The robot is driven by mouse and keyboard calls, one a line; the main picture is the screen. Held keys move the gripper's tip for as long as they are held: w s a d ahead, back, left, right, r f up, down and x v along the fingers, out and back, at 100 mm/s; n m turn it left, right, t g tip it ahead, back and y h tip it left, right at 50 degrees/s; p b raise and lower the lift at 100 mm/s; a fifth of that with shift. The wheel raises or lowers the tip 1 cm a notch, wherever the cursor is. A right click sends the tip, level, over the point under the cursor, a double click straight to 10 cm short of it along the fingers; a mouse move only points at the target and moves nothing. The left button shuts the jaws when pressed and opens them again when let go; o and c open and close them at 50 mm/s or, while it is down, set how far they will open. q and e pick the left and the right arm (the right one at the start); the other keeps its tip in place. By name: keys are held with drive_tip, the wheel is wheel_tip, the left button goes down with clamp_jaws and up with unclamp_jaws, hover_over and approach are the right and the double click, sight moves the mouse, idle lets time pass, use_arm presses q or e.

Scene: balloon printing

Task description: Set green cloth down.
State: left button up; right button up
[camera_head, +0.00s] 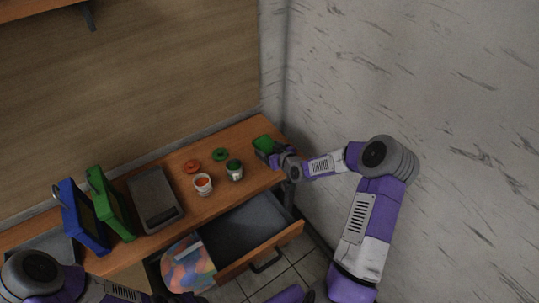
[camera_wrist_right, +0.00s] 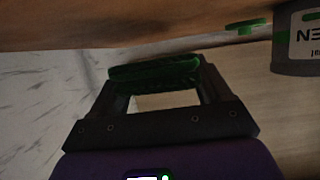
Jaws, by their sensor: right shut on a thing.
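The green cloth (camera_head: 264,144) is at the right end of the wooden table in the head view. My right gripper (camera_head: 268,151) is shut on it. In the right wrist view, the cloth (camera_wrist_right: 153,72) spans the fingertips of my right gripper (camera_wrist_right: 155,80). I cannot tell whether the cloth touches the tabletop. My left arm enters at the bottom left of the head view, but its gripper is out of frame.
On the table (camera_head: 257,133) are a green-paint can (camera_head: 235,172), an orange-paint can (camera_head: 203,186), a green lid (camera_head: 220,154), an orange lid (camera_head: 192,167) and a grey tray (camera_head: 146,188). Green (camera_head: 107,203) and blue (camera_head: 80,217) frames stand left. A drawer (camera_head: 262,256) hangs open in front.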

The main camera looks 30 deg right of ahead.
drive_tip(key=shift+f, duration=1.25)
drive_tip(key=shift+b, duration=0.35)
drive_tip(key=shift+f, duration=0.2)
drive_tip(key=o, duration=1.2)
drive_tip(key=shift+c, duration=0.2)
